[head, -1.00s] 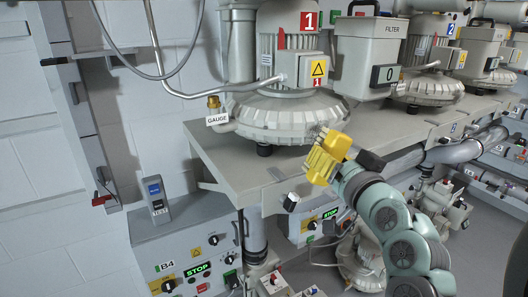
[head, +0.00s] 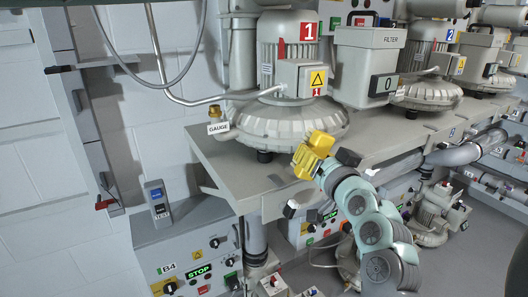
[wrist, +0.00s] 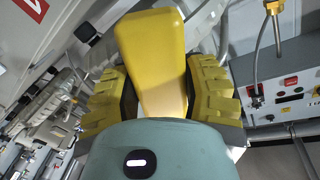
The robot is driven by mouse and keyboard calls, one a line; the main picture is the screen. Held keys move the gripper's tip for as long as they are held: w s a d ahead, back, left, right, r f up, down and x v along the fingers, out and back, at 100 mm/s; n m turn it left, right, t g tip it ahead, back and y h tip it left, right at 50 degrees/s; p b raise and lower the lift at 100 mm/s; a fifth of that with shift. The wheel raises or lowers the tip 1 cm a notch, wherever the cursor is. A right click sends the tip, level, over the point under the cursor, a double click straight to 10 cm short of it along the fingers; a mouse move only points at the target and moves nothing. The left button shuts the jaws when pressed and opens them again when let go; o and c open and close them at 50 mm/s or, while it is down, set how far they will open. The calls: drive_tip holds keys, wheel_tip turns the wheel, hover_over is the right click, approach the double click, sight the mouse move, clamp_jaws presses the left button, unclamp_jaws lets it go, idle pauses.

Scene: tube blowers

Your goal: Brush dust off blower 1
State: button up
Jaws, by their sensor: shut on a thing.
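Blower 1 (head: 288,118) is a grey ribbed motor on a round flat casing, with red "1" labels, standing on the grey bench at upper centre in the head view. No dust can be made out on it at this size. My gripper (head: 308,160), with yellow fingers, is in front of the casing's lower right side, near the bench's front edge. It is shut on a yellow block-like handle (wrist: 155,62), seen between both fingers in the wrist view. I take it as the brush; its bristles cannot be made out. Whether it touches the blower cannot be told.
The filter box (head: 372,62) stands right of blower 1, with blower 2 (head: 428,92) beyond. A gauge fitting (head: 217,116) is on the blower's left. Control panel B4 (head: 185,262) sits below. The bench top (head: 228,172) is bare at front left.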

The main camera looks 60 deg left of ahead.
drive_tip(key=shift+x, duration=1.25)
idle(0.4)
drive_tip(key=shift+b, duration=0.3)
drive_tip(key=shift+w+d+f+b, duration=0.2)
drive_tip(key=shift+w+b, duration=0.3)
drive_tip(key=shift+b, duration=0.2)
drive_tip(key=shift+w+d+b, duration=0.2)
drive_tip(key=shift+w+b, duration=0.3)
drive_tip(key=shift+w+d+b, duration=0.15)
drive_tip(key=shift+w+b, duration=0.3)
drive_tip(key=shift+b, duration=0.05)
drive_tip(key=shift+w+d+r, duration=0.1)
drive_tip(key=shift+w+r, duration=0.15)
drive_tip(key=shift+w, duration=0.05)
drive_tip(key=shift+w+d+f+b, duration=0.2)
drive_tip(key=shift+w+b, duration=0.5)
drive_tip(key=shift+b, duration=0.4)
drive_tip(key=shift+w+d+b, duration=0.25)
drive_tip(key=shift+w+b, duration=0.85)
drive_tip(key=shift+b, duration=0.05)
drive_tip(key=shift+r, duration=0.15)
